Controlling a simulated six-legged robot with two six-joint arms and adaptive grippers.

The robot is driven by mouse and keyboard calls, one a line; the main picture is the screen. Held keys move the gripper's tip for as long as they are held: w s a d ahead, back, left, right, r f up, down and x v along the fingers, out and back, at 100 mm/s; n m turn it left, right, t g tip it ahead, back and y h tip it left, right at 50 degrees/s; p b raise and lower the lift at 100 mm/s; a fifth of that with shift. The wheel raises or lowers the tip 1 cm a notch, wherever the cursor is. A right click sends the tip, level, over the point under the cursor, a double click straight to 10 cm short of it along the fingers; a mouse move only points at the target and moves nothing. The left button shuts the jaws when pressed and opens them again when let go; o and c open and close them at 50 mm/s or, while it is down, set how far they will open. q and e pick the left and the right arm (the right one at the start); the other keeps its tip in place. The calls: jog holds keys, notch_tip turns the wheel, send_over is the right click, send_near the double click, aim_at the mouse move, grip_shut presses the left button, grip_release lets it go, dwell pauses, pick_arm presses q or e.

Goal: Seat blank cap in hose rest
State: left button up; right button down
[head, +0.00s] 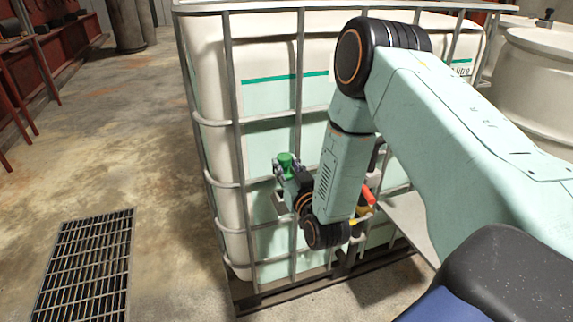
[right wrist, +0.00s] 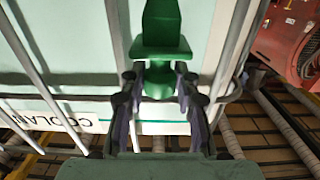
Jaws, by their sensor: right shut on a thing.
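The green blank cap (head: 286,160) is in front of the caged tank, with its knob end up in the head view. My right gripper (head: 292,174) is shut on it. In the right wrist view the cap (right wrist: 161,35) stands out beyond the two fingers (right wrist: 157,76), which hold it by its narrower lower part. A small grey plate (head: 281,202) shows just below the gripper at the cage; I cannot tell whether it is the hose rest. My right forearm hides part of the tank front. My left gripper is not in view.
The white tank's metal cage (head: 239,130) stands close behind the gripper. A red handle (head: 369,195) shows right of my forearm. A floor grate (head: 85,265) lies at the left, with open floor around it. A white drum (head: 535,85) stands at the right.

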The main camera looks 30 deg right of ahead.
jog(key=shift+f+b, duration=2.15)
jog(key=shift+f, duration=0.95)
jog(key=c, duration=0.9)
grip_release()
jog(key=shift+s, duration=0.1)
jog(key=v, duration=1.1)
jog(key=shift+s, duration=0.4)
